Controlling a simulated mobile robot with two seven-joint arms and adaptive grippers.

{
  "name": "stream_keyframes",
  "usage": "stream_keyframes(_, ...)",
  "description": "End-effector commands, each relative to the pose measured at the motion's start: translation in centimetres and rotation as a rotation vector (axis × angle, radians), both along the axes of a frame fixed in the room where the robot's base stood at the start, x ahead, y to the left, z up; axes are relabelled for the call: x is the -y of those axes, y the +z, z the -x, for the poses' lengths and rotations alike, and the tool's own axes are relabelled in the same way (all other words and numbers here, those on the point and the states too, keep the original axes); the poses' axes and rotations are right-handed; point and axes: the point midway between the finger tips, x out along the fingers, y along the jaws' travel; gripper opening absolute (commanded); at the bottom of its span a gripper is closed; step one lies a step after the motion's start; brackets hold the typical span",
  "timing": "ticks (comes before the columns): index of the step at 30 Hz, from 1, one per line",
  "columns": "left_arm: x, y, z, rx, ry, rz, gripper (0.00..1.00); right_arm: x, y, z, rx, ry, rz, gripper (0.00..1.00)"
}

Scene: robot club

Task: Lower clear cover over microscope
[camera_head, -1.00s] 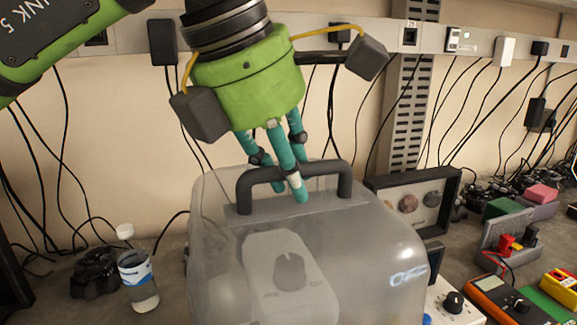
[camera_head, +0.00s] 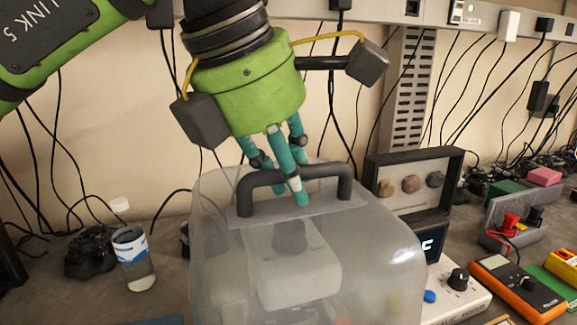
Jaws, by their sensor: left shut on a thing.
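The clear cover (camera_head: 385,235) is a translucent, rounded box with a black handle (camera_head: 325,171) on top. It fills the lower middle of the head view. My left gripper (camera_head: 292,185) has teal fingers and is shut on the handle from above, around its middle bar. Through the cover I see a blurred pale shape with a dark knob-like part (camera_head: 290,235); I cannot tell clearly whether it is the microscope. The cover's bottom edge is out of the frame. My right gripper is not in view.
A water bottle (camera_head: 134,262) and a dark coiled object (camera_head: 92,252) stand to the left. On the right are a framed rock display (camera_head: 412,185), a white instrument with a black knob (camera_head: 452,290) and an orange multimeter (camera_head: 515,290). Cables hang along the back wall.

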Motion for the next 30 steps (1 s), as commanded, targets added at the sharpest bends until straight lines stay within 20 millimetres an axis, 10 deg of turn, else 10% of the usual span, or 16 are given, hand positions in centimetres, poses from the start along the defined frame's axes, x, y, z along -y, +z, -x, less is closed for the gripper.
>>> stream_keyframes(28, 0.1, -2.0, 0.2, 0.001, 0.0, 0.001, 0.0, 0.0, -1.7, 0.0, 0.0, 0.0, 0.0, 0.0)
stream_keyframes(30, 0.1, -2.0, 0.2, 0.0, 0.0, 0.001, 0.47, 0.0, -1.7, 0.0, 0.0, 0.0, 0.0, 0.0)
